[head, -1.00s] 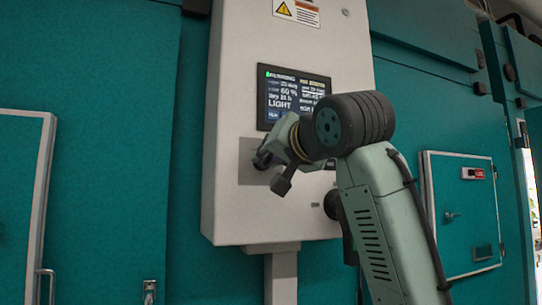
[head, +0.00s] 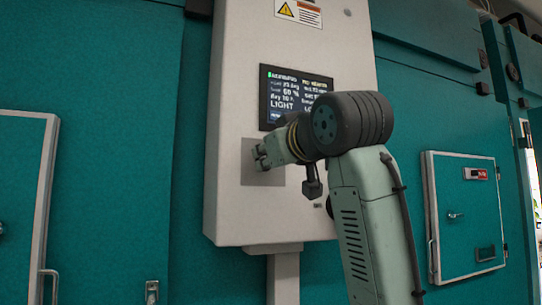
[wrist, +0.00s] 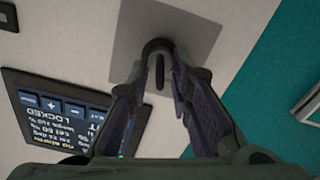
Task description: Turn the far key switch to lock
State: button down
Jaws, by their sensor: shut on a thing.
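The key switch (wrist: 159,66) sits on a grey square plate (wrist: 190,22) on the white control box and shows a dark round collar with a thin key standing out. My gripper (wrist: 160,68) has its two fingers closed in on either side of the key in the wrist view. In the head view my gripper (head: 262,158) is at the same plate (head: 262,180) and hides the switch. The screen (wrist: 60,115) beside the switch reads LOCKED in the wrist view. In the head view the screen (head: 290,92) is partly covered by my arm.
The white control box (head: 230,215) stands on a post (head: 285,280) before teal chamber walls. A small teal door (head: 465,215) with a handle is at the right, another door (head: 20,200) at the left. A dark round part (head: 329,207) shows beside my arm.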

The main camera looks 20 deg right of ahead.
jog(key=shift+a+n, duration=0.1)
jog(key=shift+n, duration=1.1)
jog(key=c, duration=1.8)
grip_release()
jog(key=shift+s, duration=0.1)
jog(key=s, duration=1.2)
jog(key=shift+d, duration=0.2)
jog(key=shift+w, duration=0.15)
